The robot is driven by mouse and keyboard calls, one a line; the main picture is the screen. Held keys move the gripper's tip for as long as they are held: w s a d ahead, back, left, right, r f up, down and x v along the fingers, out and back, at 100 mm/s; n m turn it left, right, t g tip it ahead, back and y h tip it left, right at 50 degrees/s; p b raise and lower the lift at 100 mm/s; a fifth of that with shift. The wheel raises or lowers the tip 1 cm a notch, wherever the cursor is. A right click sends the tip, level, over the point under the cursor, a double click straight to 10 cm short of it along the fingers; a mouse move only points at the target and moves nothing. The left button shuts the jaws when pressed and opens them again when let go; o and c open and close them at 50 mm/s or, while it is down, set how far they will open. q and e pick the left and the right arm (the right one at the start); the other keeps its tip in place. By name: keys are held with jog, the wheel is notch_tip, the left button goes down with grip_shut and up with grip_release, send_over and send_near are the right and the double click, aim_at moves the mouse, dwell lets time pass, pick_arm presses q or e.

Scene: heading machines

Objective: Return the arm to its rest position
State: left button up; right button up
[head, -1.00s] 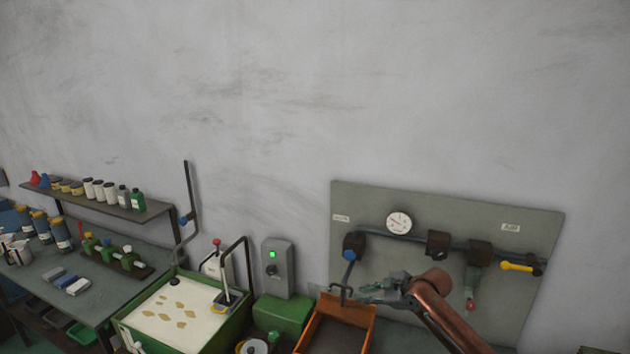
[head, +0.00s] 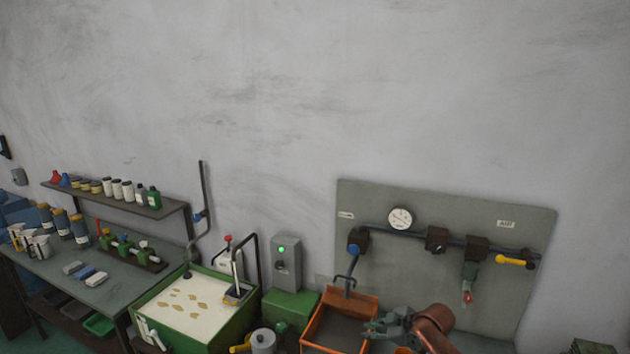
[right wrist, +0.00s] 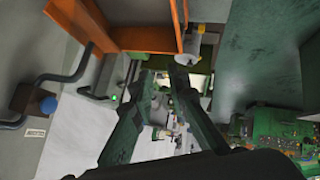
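My right arm, copper-coloured, comes in at the lower right of the head view. Its dark grey gripper (head: 374,328) is beside the right rim of the orange tray (head: 312,325), below the panel. In the right wrist view the two fingers of the right gripper (right wrist: 163,74) stand apart with nothing between them, so it is open and empty. An orange frame (right wrist: 180,25) shows at the top of that view, beyond the fingertips. My left arm and gripper are not in view.
A grey wall panel (head: 400,275) carries a gauge (head: 400,218), a pipe and a yellow-handled valve (head: 511,261). A green tank (head: 225,337) of pale liquid stands left of the tray. A bench (head: 55,264) holds bottles and blocks. The upper wall is clear.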

jog(key=s+d+f+m+g+h, duration=0.15)
jog(key=s+f+m, duration=0.35)
jog(key=s+f, duration=1.6)
jog(key=s+d+f+m+g+h, duration=0.1)
jog(key=s+d+m+h, duration=0.15)
jog(key=s+d, duration=0.55)
jog(key=s+d+f+m+h, duration=0.1)
jog(key=s+d+m+h, duration=0.2)
jog(key=s, duration=1)
jog(key=s+d+m+g+h, duration=0.1)
jog(key=s+d+m, duration=0.45)
jog(key=s, duration=0.45)
notch_tip(320, 180, down, 35)
jog(key=a+n+y+b, duration=0.1)
jog(key=n+b, duration=0.1)
jog(key=b, duration=0.4)
pick_arm(q)
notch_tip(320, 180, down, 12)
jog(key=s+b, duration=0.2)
jog(key=b, duration=0.3)
jog(key=shift+b, duration=0.35)
pick_arm(e)
jog(key=s+f+g, duration=0.2)
jog(key=s+f, duration=1.9)
jog(key=f, duration=0.3)
jog(key=shift+a+f, duration=0.3)
jog(key=shift+f, duration=0.1)
